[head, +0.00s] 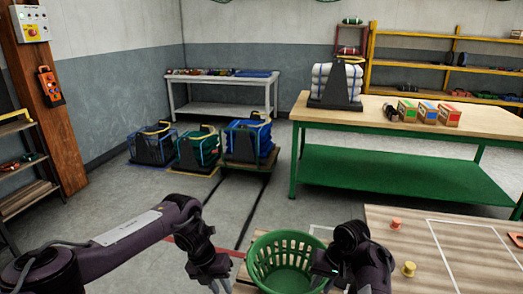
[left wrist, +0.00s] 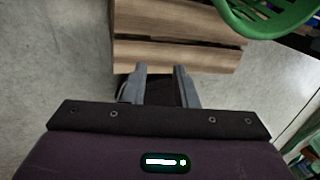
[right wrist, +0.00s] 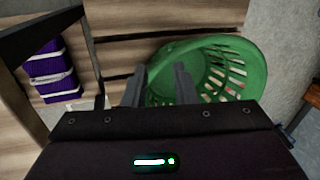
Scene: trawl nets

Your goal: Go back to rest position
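My left gripper (head: 217,280) hangs to the left of a green basket (head: 270,254) in the head view. Its fingers (left wrist: 161,75) are apart and empty, above the edge of a wooden slatted surface. My right gripper (head: 326,272) is at the right side of the basket and hides part of it. In the right wrist view its fingers (right wrist: 161,75) are apart, with the basket (right wrist: 250,68) behind them. I see nothing held between them. The basket looks empty and also shows at the top right of the left wrist view (left wrist: 235,15).
A wooden table (head: 420,235) with an orange (head: 396,224) and a yellow piece (head: 408,269) stands at the right. A green workbench (head: 400,175) is behind it. Several crates (head: 150,147) stand at the back left. A purple bundle (right wrist: 50,70) shows in the right wrist view.

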